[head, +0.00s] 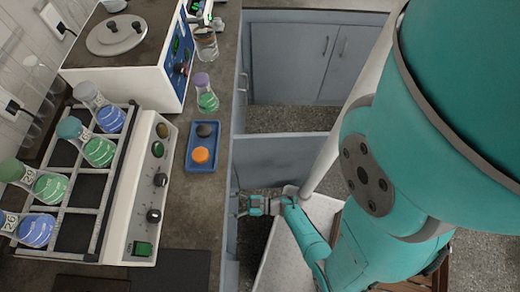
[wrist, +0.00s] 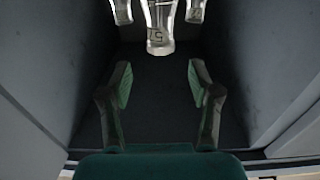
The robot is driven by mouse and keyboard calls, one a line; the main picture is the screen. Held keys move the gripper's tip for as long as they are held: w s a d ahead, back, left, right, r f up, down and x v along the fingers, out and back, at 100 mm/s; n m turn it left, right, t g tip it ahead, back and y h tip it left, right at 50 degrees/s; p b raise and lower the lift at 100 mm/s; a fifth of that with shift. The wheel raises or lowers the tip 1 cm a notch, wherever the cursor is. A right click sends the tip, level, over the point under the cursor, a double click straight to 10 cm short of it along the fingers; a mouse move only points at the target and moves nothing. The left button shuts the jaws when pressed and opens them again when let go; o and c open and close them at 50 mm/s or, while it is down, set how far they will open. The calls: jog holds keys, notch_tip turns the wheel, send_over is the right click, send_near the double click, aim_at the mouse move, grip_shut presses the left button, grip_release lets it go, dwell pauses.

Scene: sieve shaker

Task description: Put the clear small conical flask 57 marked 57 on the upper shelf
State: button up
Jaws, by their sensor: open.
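The clear conical flask 57 (wrist: 158,30) shows at the top middle of the wrist view, with a dark 57 on its front. It stands in a dark, box-like space between two grey side walls. My gripper (wrist: 158,82) is open and empty, its fingers apart, with the flask ahead of it and midway between the fingers' lines, not touching. In the head view my gripper (head: 240,206) is low beside the bench front, at the grey cabinets. The flask is not visible there. I cannot make out the upper shelf in either view.
Clear glassware stands at the flask's left (wrist: 121,11) and right (wrist: 196,10), close by. Grey cabinet walls flank my gripper. On the bench are a shaker rack (head: 98,228) with several coloured flasks, a blue tray (head: 204,168) and a green flask (head: 207,98).

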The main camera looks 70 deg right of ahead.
jog(key=s+a+r+m+h, duration=0.1)
jog(key=s+r, duration=0.4)
jog(key=r, duration=0.7)
jog(key=s+a+r+m+g+h, duration=0.1)
jog(key=s+r, duration=0.4)
jog(key=r, duration=0.7)
jog(key=s+a+r+m+g+h, duration=0.1)
jog(key=s+r+h, duration=0.2)
jog(key=r, duration=0.9)
jog(key=shift+s+a+m, duration=0.3)
jog(key=shift+s, duration=1.25)
